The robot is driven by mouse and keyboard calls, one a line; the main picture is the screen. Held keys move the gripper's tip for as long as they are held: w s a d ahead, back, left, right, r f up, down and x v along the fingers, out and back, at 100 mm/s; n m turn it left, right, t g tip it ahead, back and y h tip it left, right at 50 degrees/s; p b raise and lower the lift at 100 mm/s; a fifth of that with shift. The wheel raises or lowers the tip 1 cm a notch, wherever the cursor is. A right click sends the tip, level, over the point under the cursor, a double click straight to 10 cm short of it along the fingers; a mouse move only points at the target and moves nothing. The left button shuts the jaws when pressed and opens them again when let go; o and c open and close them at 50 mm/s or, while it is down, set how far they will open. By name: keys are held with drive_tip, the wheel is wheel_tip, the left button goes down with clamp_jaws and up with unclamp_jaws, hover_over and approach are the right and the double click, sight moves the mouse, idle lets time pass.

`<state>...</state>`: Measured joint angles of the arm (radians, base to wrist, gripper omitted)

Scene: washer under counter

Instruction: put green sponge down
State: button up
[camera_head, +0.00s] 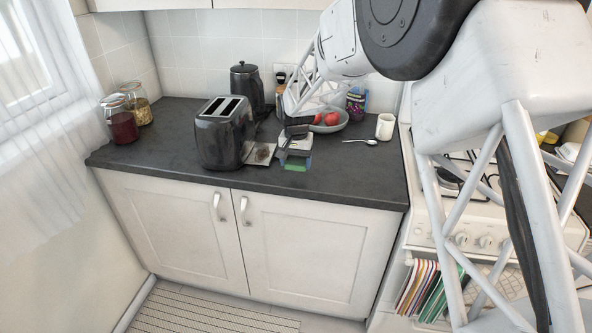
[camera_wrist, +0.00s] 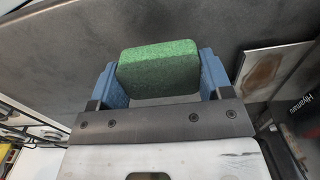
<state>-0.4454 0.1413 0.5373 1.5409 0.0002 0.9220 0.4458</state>
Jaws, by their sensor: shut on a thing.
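The green sponge (camera_wrist: 158,70) is a block held between the two blue fingers of my gripper (camera_wrist: 160,82) in the wrist view. In the head view the sponge (camera_head: 295,163) shows as a small green patch below my gripper (camera_head: 296,158), near the front part of the dark countertop (camera_head: 345,178). The sponge is over the counter, to the right of the toaster. I cannot tell whether it touches the counter surface.
A black toaster (camera_head: 222,133) stands left of my gripper, with a flat brown-and-white item (camera_head: 261,154) beside it. A bowl with red fruit (camera_head: 328,120), a spoon (camera_head: 360,141) and a white mug (camera_head: 385,127) are to the right. The front right counter is clear.

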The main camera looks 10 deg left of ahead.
sight(296, 176)
drive_tip(key=shift+f, duration=1.75)
drive_tip(key=shift+f, duration=0.1)
drive_tip(key=o, duration=0.8)
wheel_tip(296, 176, up, 12)
drive_tip(key=shift+r, duration=0.1)
idle(0.4)
